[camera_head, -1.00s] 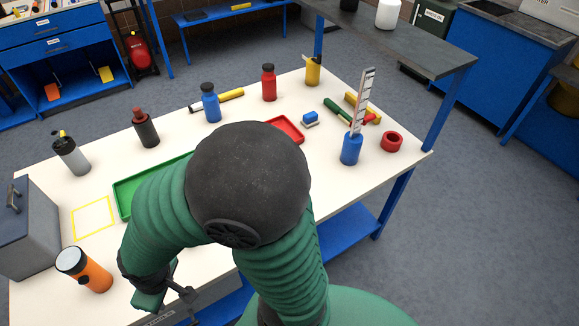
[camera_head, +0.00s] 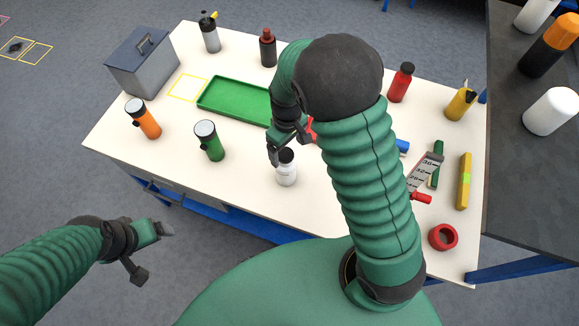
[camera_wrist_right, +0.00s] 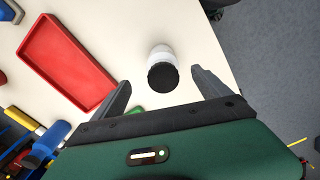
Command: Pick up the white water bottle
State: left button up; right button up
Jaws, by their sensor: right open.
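The white water bottle (camera_head: 286,172), with a black cap, stands upright near the front edge of the white table. My right gripper (camera_head: 285,143) is open just above and beside its cap. In the right wrist view, the bottle (camera_wrist_right: 161,52) is seen from above, in the gap between the spread fingers of the right gripper (camera_wrist_right: 161,80), touching neither; the cap hides much of its body. My left gripper (camera_head: 152,253) is open and empty, off the table's front at lower left.
A green bottle (camera_head: 209,142) and an orange bottle (camera_head: 145,120) stand left of the white one. A green tray (camera_head: 233,98) lies behind. A red tray (camera_wrist_right: 65,60) is near my right gripper. My right arm hides part of the table.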

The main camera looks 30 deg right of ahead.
aim_at(287, 164)
jog(key=f, duration=0.6)
jog(key=f+p, duration=0.1)
jog(key=f, duration=0.2)
jog(key=shift+w+a+f, duration=0.1)
jog(key=shift+a+f, duration=0.15)
jog(key=shift+a, duration=0.15)
jog(key=shift+w+d+f, duration=0.15)
jog(key=shift+d+f, duration=0.1)
jog(key=shift+a+r, duration=0.1)
jog(key=shift+a, duration=0.15)
jog(key=c, duration=1.6)
jog(key=shift+d, duration=0.15)
jog(key=shift+c, duration=0.2)
jog(key=shift+r, duration=0.1)
